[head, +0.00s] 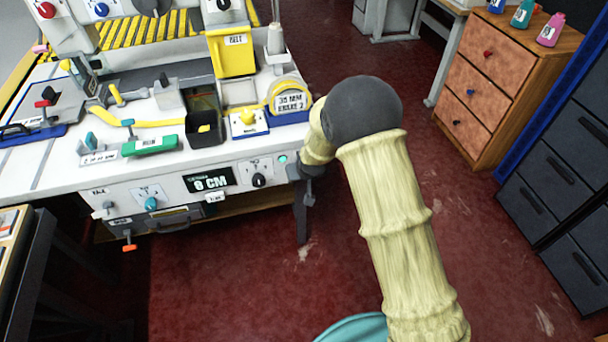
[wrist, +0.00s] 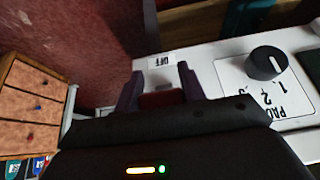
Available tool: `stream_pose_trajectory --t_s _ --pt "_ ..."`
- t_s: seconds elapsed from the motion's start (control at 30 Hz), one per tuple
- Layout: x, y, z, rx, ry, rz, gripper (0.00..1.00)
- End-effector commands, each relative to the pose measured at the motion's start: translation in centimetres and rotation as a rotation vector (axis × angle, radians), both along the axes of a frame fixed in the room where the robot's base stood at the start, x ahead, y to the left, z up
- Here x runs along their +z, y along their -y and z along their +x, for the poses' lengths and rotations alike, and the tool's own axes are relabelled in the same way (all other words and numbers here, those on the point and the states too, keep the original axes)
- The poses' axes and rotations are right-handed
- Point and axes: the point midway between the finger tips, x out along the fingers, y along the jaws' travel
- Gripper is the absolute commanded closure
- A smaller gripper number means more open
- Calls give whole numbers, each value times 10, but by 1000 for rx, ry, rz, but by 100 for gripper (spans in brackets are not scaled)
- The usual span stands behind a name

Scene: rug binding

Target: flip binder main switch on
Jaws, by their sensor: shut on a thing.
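The binder (head: 110,185) is the white machine bench at the left of the head view. My gripper (head: 300,173) is at the right end of its front panel. In the wrist view my gripper (wrist: 159,76) has its two dark fingers around a dark red piece (wrist: 161,99), which looks like the main switch. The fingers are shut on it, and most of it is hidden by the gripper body. A small white label (wrist: 162,61) reading OFF shows just beyond the fingertips. In the head view the switch is hidden by my gripper and arm.
A black dial (wrist: 268,63) on the panel is beside my gripper. A small green lamp (head: 283,159) and a display (head: 209,180) reading 0 CM are on the front panel. A wooden drawer cabinet (head: 490,85) stands at the right. Red floor between is clear.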

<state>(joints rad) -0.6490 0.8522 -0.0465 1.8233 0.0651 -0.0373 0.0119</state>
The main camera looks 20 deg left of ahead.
Motion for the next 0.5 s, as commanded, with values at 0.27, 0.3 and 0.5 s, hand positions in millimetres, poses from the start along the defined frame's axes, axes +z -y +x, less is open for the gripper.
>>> stream_pose_trajectory --t_s 0.27,0.3,0.5 --pt "3 -1 3 -1 9 5 38" --pt "3 -1 2 0 8 4 38" --pt "3 -1 1 1 5 3 38"
